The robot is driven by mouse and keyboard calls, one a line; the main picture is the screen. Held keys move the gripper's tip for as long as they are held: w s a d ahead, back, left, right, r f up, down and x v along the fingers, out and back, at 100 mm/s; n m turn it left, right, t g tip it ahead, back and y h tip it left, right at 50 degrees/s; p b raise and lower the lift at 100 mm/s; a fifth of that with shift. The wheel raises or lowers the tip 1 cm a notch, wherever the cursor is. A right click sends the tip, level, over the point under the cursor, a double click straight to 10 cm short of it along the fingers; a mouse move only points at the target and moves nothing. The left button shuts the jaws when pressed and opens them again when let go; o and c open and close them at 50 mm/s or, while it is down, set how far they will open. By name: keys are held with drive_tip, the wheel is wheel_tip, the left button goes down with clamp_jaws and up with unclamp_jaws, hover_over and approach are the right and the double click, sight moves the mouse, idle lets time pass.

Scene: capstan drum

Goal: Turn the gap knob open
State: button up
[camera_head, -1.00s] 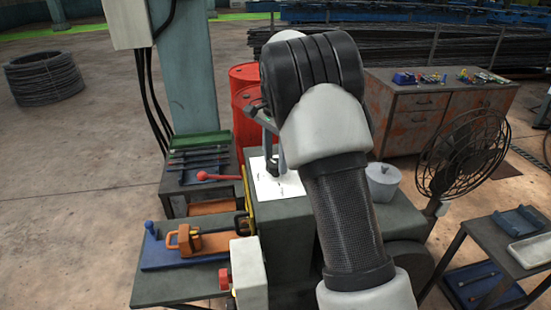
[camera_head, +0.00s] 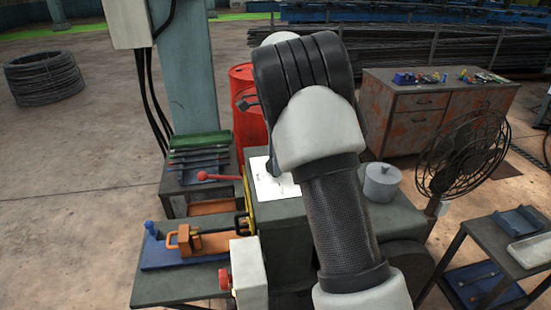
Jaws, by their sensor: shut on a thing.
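A white plate (camera_head: 265,188) with small dark marks lies on top of the dark green machine housing (camera_head: 287,210). My gripper (camera_head: 271,168) reaches down to the plate's right part and is shut. Only a dark sliver of it shows, because my forearm and wrist cover most of it. The gap knob is hidden at its fingertips, so I cannot see how far it is turned.
A red-ball lever (camera_head: 204,176) sticks out left of the plate. An orange clamp tool (camera_head: 188,239) sits on a blue base at left. A grey lidded pot (camera_head: 382,182) and a black fan (camera_head: 465,155) stand to the right. Red drums (camera_head: 243,125) stand behind.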

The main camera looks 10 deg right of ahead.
drive_tip(key=o, duration=1.1)
drive_tip(key=shift+c, duration=0.2)
wheel_tip(320, 180, up, 18)
drive_tip(key=shift+f, duration=0.25)
drive_tip(key=shift+s+r, duration=0.1)
